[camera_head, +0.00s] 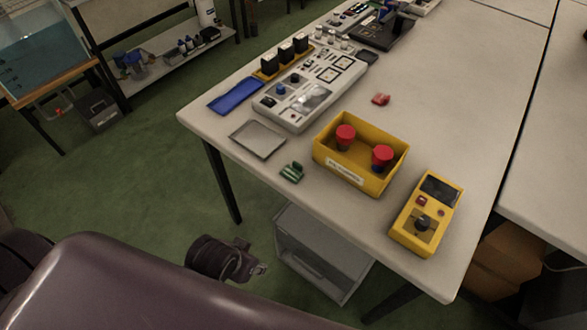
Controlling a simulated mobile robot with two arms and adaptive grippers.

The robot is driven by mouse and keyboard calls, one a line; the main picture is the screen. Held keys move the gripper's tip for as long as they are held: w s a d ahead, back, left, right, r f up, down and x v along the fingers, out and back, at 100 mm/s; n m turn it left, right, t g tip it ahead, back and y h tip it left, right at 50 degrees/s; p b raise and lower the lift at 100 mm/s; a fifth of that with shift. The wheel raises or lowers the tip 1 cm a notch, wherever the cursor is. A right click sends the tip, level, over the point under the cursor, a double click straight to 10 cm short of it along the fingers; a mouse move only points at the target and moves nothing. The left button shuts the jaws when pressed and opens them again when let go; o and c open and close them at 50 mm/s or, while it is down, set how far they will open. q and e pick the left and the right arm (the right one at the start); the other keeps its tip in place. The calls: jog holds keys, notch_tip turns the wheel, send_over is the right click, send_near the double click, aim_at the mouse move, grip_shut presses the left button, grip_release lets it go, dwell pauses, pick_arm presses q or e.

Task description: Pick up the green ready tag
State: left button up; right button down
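A small green tag (292,172) lies on the pale table, near its front edge. It is between the square grey tray and the yellow box. My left gripper (259,262) is dark and hangs in front of the table, lower than its top and apart from the tag. Its fingers are small and dark here, so I cannot tell whether they are open or shut. Nothing is visibly held in it. My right gripper is not in view.
A grey cabinet (320,262) stands below the front edge.

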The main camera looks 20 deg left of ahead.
pick_arm(q)
jog(key=w+r+t, duration=0.2)
jog(key=w+r, duration=0.2)
jog(key=r, duration=0.4)
jog(key=m+t+h, duration=0.2)
jog(key=t+h, duration=0.2)
jog(key=t, duration=0.3)
send_near(297, 165)
jog(key=w+f, duration=0.1)
jog(key=shift+p+x, duration=0.4)
jog(key=shift+x, duration=1.15)
jog(key=shift+r+p+x, duration=0.15)
jog(key=shift+x, duration=1)
jog(key=shift+r+p+x, duration=0.15)
jog(key=shift+x, duration=0.95)
jog(key=shift+d, duration=0.1)
jog(key=shift+c, duration=0.5)
jog(key=c, duration=0.8)
